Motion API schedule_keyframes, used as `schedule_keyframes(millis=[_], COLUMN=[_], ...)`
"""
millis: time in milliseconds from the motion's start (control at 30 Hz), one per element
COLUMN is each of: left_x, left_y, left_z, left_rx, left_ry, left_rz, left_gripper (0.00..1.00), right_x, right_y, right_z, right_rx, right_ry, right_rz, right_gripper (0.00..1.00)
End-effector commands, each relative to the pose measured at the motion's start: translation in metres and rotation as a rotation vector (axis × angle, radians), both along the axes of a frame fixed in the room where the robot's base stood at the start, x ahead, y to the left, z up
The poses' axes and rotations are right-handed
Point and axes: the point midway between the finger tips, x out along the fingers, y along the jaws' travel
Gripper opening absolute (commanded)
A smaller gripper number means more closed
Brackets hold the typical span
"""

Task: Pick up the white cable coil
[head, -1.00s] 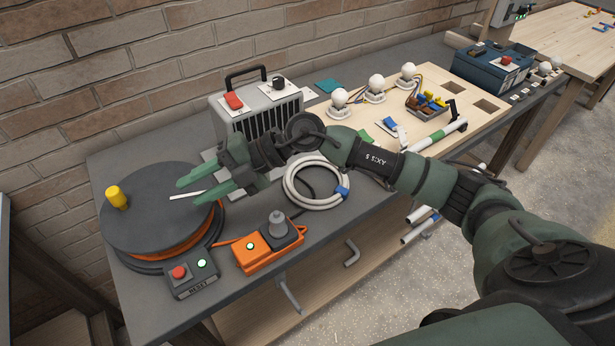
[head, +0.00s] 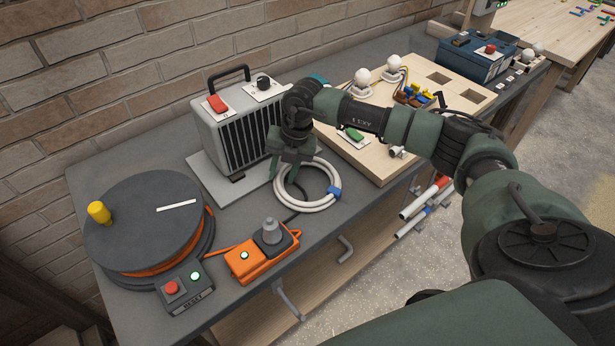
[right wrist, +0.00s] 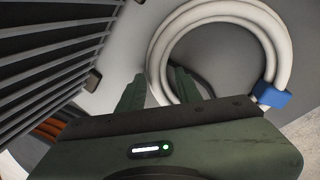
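The white cable coil (head: 310,208) lies on the grey bench top, with a blue clip (head: 334,192) at its right side. My right gripper (head: 287,168) points down at the coil's left side with its fingers spread. In the right wrist view the coil (right wrist: 282,50) fills the upper right, and its left strands pass between the open finger tips (right wrist: 155,78). The fingers do not close on it; I cannot tell how far above the bench they are. My left gripper is not in view.
A grey heater (head: 237,125) stands close to the left of the gripper. An orange socket box (head: 245,262), a cable reel (head: 140,225) and a reset box (head: 185,288) are nearer left. A wooden board (head: 375,165) with lamps is to the right.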

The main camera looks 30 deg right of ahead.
Motion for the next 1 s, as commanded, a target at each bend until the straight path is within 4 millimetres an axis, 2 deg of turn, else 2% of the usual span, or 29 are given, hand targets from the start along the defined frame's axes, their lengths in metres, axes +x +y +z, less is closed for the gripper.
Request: schedule_keyframes(millis=[100, 300, 333, 433, 1000], left_x=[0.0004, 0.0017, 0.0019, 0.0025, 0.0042], left_y=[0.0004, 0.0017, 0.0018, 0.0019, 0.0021], left_z=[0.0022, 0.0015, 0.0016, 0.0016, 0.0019], left_rx=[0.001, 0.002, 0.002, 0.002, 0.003], left_ry=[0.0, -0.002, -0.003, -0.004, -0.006], left_rz=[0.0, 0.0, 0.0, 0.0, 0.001], left_gripper=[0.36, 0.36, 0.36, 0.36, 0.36], right_x=[0.0008, 0.001, 0.001, 0.001, 0.0013], right_y=[0.0015, 0.0015, 0.0016, 0.0015, 0.0015], right_z=[-0.0075, -0.0085, -0.0085, -0.0083, -0.0077], right_rx=[0.0, -0.001, -0.001, 0.0, 0.0], right_ry=[0.0, -0.001, -0.001, 0.0, -0.002], right_rz=[0.0, 0.001, 0.001, 0.001, 0.001], right_gripper=[0.34, 0.34, 0.29, 0.01, 0.0])
